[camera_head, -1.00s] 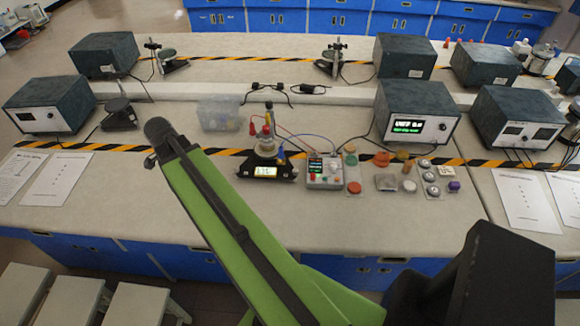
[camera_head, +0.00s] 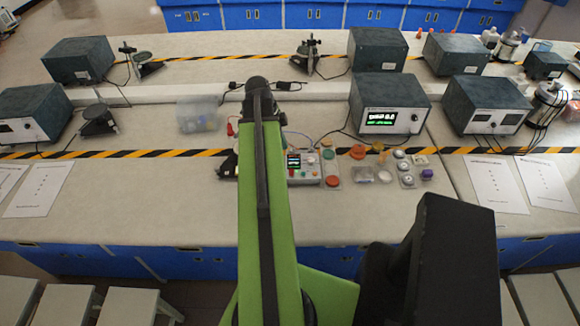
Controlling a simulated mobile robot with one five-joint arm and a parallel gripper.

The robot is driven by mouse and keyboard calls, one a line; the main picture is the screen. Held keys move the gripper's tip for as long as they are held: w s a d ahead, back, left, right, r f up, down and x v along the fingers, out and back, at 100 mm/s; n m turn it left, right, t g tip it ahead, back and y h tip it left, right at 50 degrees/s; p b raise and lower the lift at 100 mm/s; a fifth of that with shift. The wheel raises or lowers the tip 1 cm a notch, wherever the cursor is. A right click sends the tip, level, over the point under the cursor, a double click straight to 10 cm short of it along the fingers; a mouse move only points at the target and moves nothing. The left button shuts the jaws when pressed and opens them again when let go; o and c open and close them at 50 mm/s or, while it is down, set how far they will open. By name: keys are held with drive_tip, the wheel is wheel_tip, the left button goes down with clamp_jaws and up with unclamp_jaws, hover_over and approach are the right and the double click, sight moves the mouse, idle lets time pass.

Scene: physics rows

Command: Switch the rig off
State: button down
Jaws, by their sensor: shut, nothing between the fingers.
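The rig stands on the near bench. Its small control box (camera_head: 304,172) has a lit screen and several small coloured knobs or buttons. Beside it is a strip (camera_head: 329,167) with a green disc (camera_head: 328,154) and a red disc (camera_head: 332,181). A grey-blue power unit (camera_head: 394,98) behind has a lit white and green display. The black scale (camera_head: 228,166) and the vessel on it are mostly hidden behind my green arm; only the scale's left edge shows. My gripper cannot be made out; my arm's dark end joint points over the bench.
Loose orange, purple and grey small parts (camera_head: 358,152) lie right of the strip. A clear bin (camera_head: 197,115) is at left. Striped tape (camera_head: 130,153) crosses the bench. Another unit (camera_head: 487,105) and papers (camera_head: 497,183) are at right.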

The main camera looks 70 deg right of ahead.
sight(293, 171)
drive_tip(key=b+x, duration=0.4)
drive_tip(key=w+b+x, duration=0.1)
drive_tip(key=b+x, duration=0.8)
drive_tip(key=shift+w+f, duration=0.1)
drive_tip(key=shift+f, duration=0.4)
drive_tip(key=shift+f+b, duration=0.1)
drive_tip(key=shift+b, duration=0.2)
